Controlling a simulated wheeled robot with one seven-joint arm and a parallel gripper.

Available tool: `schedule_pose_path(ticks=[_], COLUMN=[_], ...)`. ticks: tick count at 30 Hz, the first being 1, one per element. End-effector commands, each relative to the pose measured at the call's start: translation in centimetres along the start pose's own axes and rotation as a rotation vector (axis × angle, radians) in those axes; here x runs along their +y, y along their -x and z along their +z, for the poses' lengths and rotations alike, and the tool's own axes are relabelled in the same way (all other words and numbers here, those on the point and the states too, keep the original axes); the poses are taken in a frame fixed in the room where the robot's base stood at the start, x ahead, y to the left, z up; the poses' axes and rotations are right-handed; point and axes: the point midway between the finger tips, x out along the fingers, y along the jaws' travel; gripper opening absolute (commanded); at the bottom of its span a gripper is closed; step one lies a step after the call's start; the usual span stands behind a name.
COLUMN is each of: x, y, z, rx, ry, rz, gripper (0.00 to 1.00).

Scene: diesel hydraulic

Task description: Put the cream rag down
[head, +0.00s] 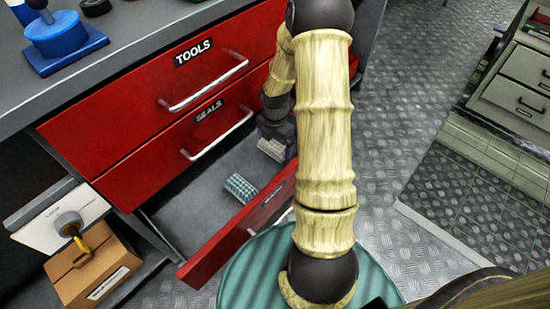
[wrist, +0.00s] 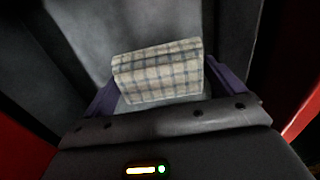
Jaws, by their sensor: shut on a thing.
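The cream rag (wrist: 160,75) is a folded cream cloth with a dark check pattern, seen in the wrist view. My gripper (wrist: 158,90) is shut on it, one purple finger on each side. In the head view the rag (head: 271,149) shows just beside my gripper (head: 280,137), over the open bottom drawer (head: 205,262). My arm hides part of the gripper and the drawer's right side. I cannot tell whether the rag touches the drawer floor.
A teal checked rolled cloth (head: 241,188) lies in the open drawer. The red drawers marked TOOLS (head: 140,97) and SEALS (head: 160,150) above are shut, with bar handles. A cardboard box (head: 92,270) stands at the lower left. Open metal floor (head: 385,150) lies to the right.

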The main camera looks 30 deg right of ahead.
Motion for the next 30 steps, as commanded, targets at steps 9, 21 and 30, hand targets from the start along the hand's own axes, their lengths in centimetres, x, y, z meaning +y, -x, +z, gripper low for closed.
schedule_pose_path(ticks=[9,21,30], x=[0.0,0.0,0.0], y=[-1.6,-5.1,-5.7], z=[0.0,-0.1,0.0], rx=[0.0,0.001,-0.001], ry=[0.0,0.001,0.001], rz=[0.001,-0.002,0.001], gripper=[0.72,0.72,0.72])
